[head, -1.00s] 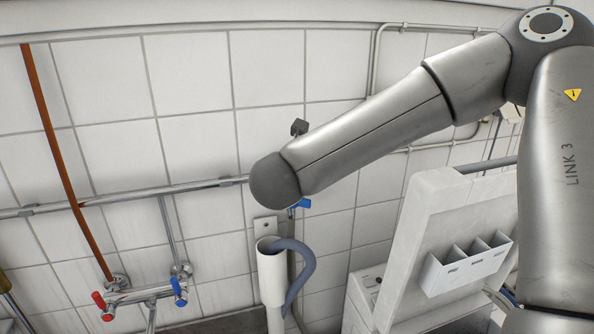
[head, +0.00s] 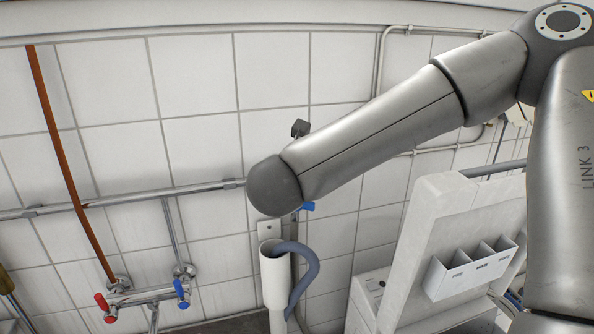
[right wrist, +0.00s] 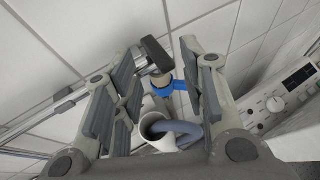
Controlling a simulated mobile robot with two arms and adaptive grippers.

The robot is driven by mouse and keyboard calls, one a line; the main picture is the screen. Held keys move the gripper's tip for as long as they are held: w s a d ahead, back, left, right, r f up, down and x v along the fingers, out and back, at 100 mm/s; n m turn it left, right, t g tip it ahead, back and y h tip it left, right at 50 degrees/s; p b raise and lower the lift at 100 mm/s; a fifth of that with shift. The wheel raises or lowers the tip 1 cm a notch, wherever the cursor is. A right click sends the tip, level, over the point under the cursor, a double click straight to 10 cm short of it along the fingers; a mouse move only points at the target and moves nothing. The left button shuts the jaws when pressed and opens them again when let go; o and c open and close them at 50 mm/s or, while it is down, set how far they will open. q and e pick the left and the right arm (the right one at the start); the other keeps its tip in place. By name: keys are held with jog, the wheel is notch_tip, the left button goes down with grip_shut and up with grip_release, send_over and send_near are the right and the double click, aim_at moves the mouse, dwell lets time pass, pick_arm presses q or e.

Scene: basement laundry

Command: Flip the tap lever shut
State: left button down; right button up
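The gripper is open, with one finger on each side and nothing held. In the head view only a blue tip (head: 308,206) of the lever shows below my right forearm, which hides the rest. Whether a finger touches the lever is unclear. My left gripper is not in view.
A white standpipe (head: 273,277) with a grey hose (head: 309,268) stands just below the tap. A mixer with a red handle (head: 105,306) and blue handle (head: 182,292) is on the wall at left. A white machine (head: 372,295) and pocket holder (head: 470,268) are at right.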

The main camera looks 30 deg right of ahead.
jog(key=v, duration=0.9)
jog(key=shift+a, duration=0.2)
jog(key=shift+s+r, duration=0.15)
jog(key=shift+s, duration=0.05)
